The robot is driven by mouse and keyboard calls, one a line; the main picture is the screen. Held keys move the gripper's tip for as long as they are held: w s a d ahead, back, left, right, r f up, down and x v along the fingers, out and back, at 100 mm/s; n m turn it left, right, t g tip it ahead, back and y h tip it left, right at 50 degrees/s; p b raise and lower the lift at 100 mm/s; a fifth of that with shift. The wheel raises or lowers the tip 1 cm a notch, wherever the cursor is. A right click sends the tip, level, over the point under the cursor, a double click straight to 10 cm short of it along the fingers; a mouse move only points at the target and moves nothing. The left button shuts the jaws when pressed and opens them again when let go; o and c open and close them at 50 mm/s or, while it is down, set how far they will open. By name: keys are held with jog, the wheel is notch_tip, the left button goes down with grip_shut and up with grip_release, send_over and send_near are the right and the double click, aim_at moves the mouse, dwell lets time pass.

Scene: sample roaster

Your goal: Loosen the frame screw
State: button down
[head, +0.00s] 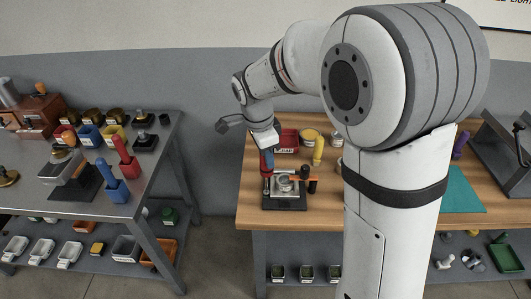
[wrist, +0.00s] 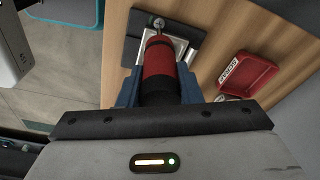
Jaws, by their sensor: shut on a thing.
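My gripper (head: 267,158) points down over the left part of the wooden bench, its blue fingers closed around a red-handled screwdriver (head: 266,169). In the wrist view my gripper (wrist: 158,88) holds the screwdriver (wrist: 158,62) by its dark lower handle, with the red part and a thin shaft reaching away. A round metal screw head (wrist: 157,22) shows at the shaft's end, on a dark base plate (wrist: 135,22). I cannot tell whether the tip sits in it. In the head view the black base (head: 285,204) carries a small silver device (head: 284,184).
The metal table (head: 150,170) at left holds several tools and bins.

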jog(key=shift+f, duration=0.3)
jog(key=n, duration=0.3)
jog(key=shift+n+b, duration=0.3)
jog(key=shift+t, duration=0.3)
jog(key=n, duration=0.3)
jog(key=shift+n+y, duration=0.4)
jog(key=shift+n, duration=0.3)
